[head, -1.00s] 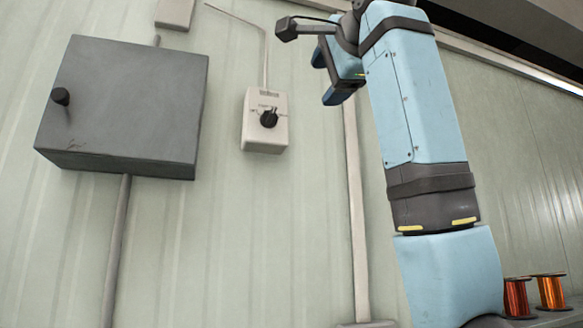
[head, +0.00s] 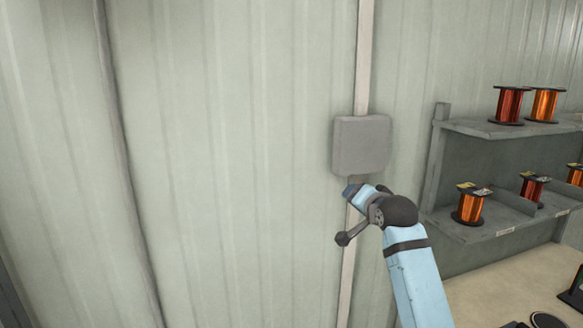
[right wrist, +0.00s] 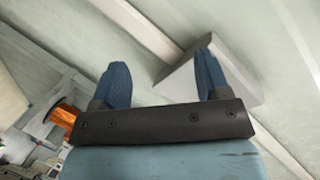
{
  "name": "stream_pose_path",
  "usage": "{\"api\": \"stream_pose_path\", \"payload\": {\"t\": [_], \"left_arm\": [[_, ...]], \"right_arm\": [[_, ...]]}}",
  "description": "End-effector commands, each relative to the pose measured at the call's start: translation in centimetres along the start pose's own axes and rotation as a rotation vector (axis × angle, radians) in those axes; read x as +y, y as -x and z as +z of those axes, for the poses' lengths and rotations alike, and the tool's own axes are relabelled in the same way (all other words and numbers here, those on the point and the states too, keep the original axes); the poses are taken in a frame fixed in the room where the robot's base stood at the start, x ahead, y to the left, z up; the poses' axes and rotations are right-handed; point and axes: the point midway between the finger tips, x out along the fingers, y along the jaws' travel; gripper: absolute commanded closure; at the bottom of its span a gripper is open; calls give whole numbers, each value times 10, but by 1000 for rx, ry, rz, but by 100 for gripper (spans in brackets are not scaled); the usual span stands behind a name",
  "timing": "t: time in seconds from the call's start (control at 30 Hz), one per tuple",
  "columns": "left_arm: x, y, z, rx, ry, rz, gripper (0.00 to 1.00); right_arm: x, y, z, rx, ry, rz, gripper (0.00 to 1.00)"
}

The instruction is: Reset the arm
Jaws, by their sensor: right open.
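My right arm comes up from the lower right in the head view. Its gripper (head: 354,192) is by the wall, just below a grey wall box (head: 361,145). In the right wrist view the two blue fingers of the right gripper (right wrist: 163,82) stand wide apart with nothing between them. The grey box also shows in the right wrist view (right wrist: 243,75), behind the right-hand finger; I cannot tell whether they touch. My left gripper is not in view.
A shelf (head: 480,129) with several copper wire spools (head: 508,105) stands at the right. A pale worktop (head: 500,285) lies below it. A conduit (head: 364,60) runs up the wall through the box. The wall at the left is clear apart from a pipe (head: 122,150).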

Motion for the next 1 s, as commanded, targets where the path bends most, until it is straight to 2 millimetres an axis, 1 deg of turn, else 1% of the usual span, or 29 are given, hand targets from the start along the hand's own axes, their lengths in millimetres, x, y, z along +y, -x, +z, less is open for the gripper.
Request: {"api": "stream_pose_path", "payload": {"t": [0.03,0.07,0.1,0.17,0.2,0.27,0.3,0.37,0.4,0.47,0.5,0.57,0.6,0.67,0.7,0.77,0.8,0.9,1.0], "left_arm": [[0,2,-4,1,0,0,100],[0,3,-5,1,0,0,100],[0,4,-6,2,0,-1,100],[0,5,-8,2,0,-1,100],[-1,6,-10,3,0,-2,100],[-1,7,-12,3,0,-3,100],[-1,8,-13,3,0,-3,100],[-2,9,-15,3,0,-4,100],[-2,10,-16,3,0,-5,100],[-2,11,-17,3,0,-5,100],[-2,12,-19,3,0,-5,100],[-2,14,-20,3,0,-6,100],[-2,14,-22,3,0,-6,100],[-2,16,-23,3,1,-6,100],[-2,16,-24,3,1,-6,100],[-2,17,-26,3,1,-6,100],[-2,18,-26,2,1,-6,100],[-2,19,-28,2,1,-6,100],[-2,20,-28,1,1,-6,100]], "right_arm": [[30,1,29,-17,36,20,31],[45,3,44,-24,61,28,31],[64,6,64,-32,94,36,31],[93,14,94,-48,145,49,31],[112,21,115,-58,179,56,31],[138,33,145,-75,228,65,31],[155,43,165,-88,262,70,31],[178,61,194,-107,314,76,31],[193,73,214,-122,348,79,31],[214,95,241,-142,399,82,31],[227,110,259,-158,432,83,31],[245,136,285,-181,481,82,31],[256,154,302,-196,514,80,31],[270,182,326,-221,562,75,31],[278,201,340,-236,593,70,31],[288,229,360,-258,635,63,31],[293,246,370,-270,661,57,31],[302,283,392,-296,713,44,31],[307,307,404,-313,745,33,31]]}}
